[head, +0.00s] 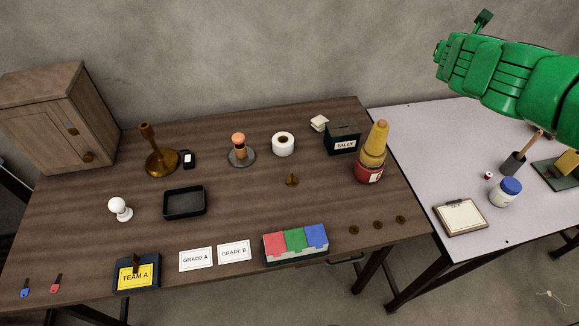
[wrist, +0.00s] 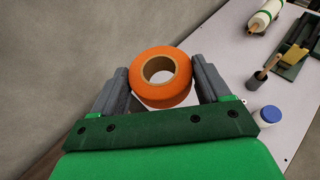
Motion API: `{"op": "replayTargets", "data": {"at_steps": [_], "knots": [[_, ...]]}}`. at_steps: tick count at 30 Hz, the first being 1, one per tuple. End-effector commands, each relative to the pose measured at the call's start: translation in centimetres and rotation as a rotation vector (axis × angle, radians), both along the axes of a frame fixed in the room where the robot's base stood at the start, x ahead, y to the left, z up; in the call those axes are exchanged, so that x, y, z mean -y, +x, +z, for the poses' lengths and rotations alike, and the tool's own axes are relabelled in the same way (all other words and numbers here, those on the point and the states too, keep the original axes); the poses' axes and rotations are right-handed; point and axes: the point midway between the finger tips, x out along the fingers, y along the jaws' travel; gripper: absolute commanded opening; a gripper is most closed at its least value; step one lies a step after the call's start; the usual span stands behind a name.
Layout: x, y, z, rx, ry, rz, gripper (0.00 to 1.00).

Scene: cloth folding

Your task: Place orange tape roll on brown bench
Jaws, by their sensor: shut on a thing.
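The orange tape roll (wrist: 176,95) is between the two grey fingers of my gripper (wrist: 160,88) in the wrist view. The fingers are shut on its sides, and its hollow core faces the camera. In the head view, my green arm reaches in from the upper right, and its gripper end (head: 438,50) is raised high, with the roll not visible there. The brown bench (head: 230,215) fills the left and middle of the head view. A white tape roll (head: 284,151) stands near its back.
The brown bench holds a cabinet (head: 60,115), a brass candlestick (head: 158,155), a black tray (head: 185,213), a tally box (head: 343,140), a stacked cone (head: 374,150) and colored blocks (head: 296,240). Bare wood shows around the middle. A pale table (head: 410,130) stands to the right with a clipboard (head: 460,216) and jar (head: 506,192).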

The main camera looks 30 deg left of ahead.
Motion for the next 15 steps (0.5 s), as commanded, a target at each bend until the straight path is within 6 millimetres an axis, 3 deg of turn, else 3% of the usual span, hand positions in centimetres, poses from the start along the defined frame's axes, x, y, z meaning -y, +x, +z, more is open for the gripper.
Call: {"op": "replayTargets", "data": {"at_steps": [8,15], "knots": [[-7.6,-2.9,0.4,-0.001,-0.001,0.311,0.45],[-13.6,-7.1,0.2,-0.001,-0.001,0.587,0.45]]}}
